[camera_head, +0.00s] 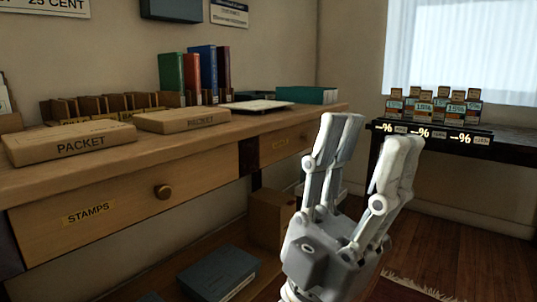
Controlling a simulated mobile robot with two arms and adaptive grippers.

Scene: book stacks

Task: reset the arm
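My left gripper (368,150) is raised in the middle right of the head view, fingers pointing up. Its two pale grey fingers stand apart with nothing between them, so it is open and empty. It is in front of the right end of the wooden desk (110,198) and touches nothing that I can see. My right gripper is not in view.
Two packets (68,141) lie on the desk, with upright books (204,72) behind. A dark table (445,138) with several small boxes stands at the right, under the window. A box (221,273) sits low under the desk. Wooden floor (470,255) is open at the right.

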